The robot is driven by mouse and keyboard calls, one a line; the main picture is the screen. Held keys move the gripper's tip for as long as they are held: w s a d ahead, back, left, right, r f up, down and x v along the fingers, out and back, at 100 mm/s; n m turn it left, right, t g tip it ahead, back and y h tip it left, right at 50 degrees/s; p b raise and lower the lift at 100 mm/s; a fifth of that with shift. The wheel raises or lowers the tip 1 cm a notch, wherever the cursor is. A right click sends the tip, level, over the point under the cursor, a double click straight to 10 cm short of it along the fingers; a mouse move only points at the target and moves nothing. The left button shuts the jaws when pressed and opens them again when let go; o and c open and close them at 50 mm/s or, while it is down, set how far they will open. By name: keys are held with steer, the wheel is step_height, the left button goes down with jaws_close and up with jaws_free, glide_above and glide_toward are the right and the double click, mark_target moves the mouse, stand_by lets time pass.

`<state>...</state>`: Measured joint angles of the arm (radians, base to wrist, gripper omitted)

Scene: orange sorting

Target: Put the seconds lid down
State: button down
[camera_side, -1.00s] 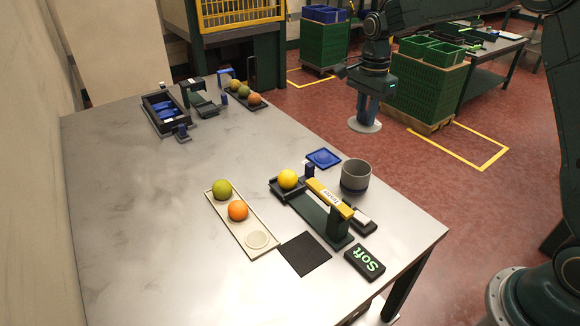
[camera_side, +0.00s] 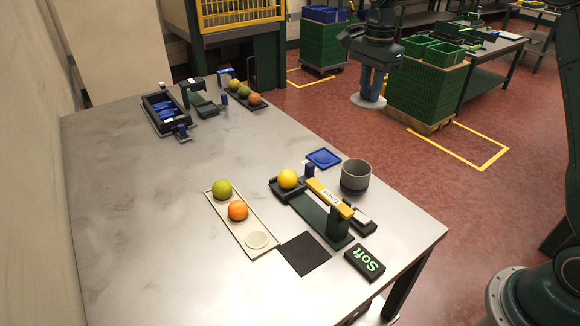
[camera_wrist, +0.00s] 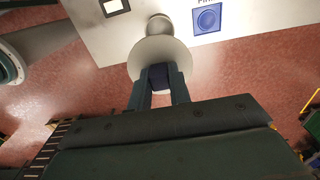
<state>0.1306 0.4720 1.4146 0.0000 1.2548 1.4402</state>
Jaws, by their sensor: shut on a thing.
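My gripper (camera_side: 370,86) is shut on a pale grey round lid (camera_side: 368,101) and holds it in the air, beyond the table's right edge in the side view. In the wrist view the lid (camera_wrist: 140,58) lies flat across my fingertips (camera_wrist: 160,82), with a dark blue part between them. A grey open-topped pot (camera_side: 355,178) with a dark lower band stands on the table near its right edge, apart from the lid.
A beam device (camera_side: 330,200) with a yellow bar and a yellow fruit (camera_side: 288,179) stands left of the pot. A cream tray (camera_side: 248,225) holds a green and an orange fruit. A "Soft" block (camera_side: 365,262) lies in front.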

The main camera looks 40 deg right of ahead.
steer(key=s+a+f, duration=0.1)
steer(key=a, duration=0.6)
steer(key=s+a+f, duration=0.2)
steer(key=a, duration=0.4)
glide_above(305, 252)
step_height(305, 252, down, 3)
steer(key=shift+a, duration=0.1)
steer(key=shift+f, duration=0.1)
step_height(305, 252, down, 16)
steer(key=shift+r, duration=0.2)
steer(key=shift+f, duration=0.1)
steer(key=shift+f, duration=2)
steer(key=shift+f, duration=0.1)
